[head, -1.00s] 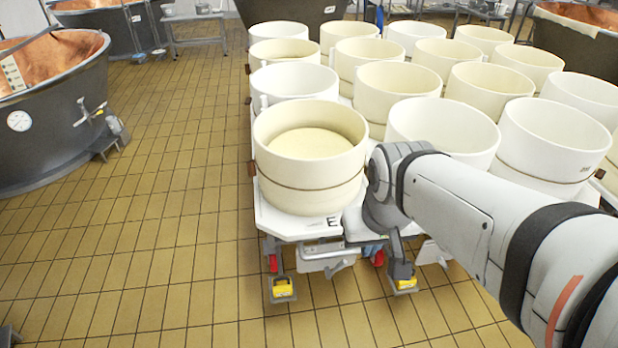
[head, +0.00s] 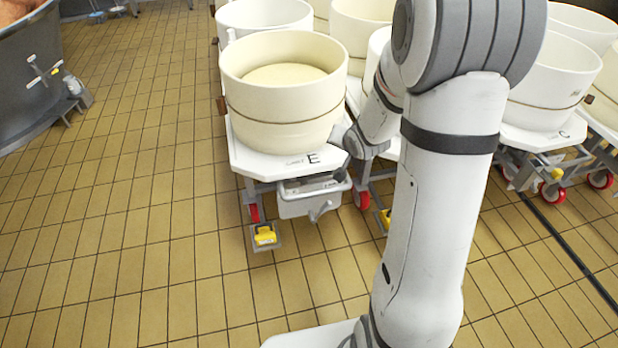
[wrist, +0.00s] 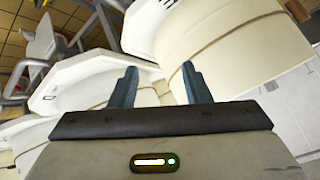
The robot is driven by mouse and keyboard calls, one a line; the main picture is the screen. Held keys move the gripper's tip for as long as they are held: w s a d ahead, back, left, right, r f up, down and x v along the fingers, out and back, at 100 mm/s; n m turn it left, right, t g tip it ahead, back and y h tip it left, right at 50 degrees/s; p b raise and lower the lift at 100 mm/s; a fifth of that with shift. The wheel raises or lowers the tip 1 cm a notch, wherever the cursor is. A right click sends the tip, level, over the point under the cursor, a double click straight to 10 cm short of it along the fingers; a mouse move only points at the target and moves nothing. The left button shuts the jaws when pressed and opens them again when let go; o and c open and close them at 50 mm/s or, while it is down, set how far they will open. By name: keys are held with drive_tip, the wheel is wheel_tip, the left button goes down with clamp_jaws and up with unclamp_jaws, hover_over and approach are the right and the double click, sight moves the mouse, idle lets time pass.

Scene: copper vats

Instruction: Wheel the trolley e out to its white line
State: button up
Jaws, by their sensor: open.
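Trolley e (head: 240,153) has a white top with a black letter E on its front edge, red wheels below and a yellow pedal (head: 265,236) at its front left. A grey-white handle box (head: 312,196) hangs under its front edge. A cream mould (head: 283,105) stands at the front of its top. In the wrist view my gripper (wrist: 160,82) is open, with its two blue-grey fingers apart and nothing seen between them. Pale trolley tops and moulds lie beyond it. In the head view my arm hides the fingers. No white line shows.
Trolley C (head: 545,140) stands to the right, with red wheels. A dark vat (head: 35,80) stands at the left. More moulds fill the back. The tiled floor (head: 130,240) is clear left and in front of trolley e. A dark line (head: 572,252) crosses the floor at right.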

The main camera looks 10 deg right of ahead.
drive_tip(key=w+f+m+t+y+b, duration=0.1)
drive_tip(key=w+f+m+y+b, duration=0.15)
drive_tip(key=f, duration=0.65)
drive_tip(key=w+f+m+t+y+b, duration=0.15)
drive_tip(key=f+b, duration=0.25)
drive_tip(key=f, duration=0.5)
drive_tip(key=m+t+y+b, duration=0.3)
drive_tip(key=b, duration=0.1)
approach(320, 195)
drive_tip(key=r+x, duration=0.1)
drive_tip(key=x, duration=0.6)
drive_tip(key=b+x, duration=0.1)
drive_tip(key=x, duration=0.2)
drive_tip(key=f+b+x, duration=0.1)
drive_tip(key=x, duration=0.2)
drive_tip(key=shift+s, duration=0.1)
clamp_jaws()
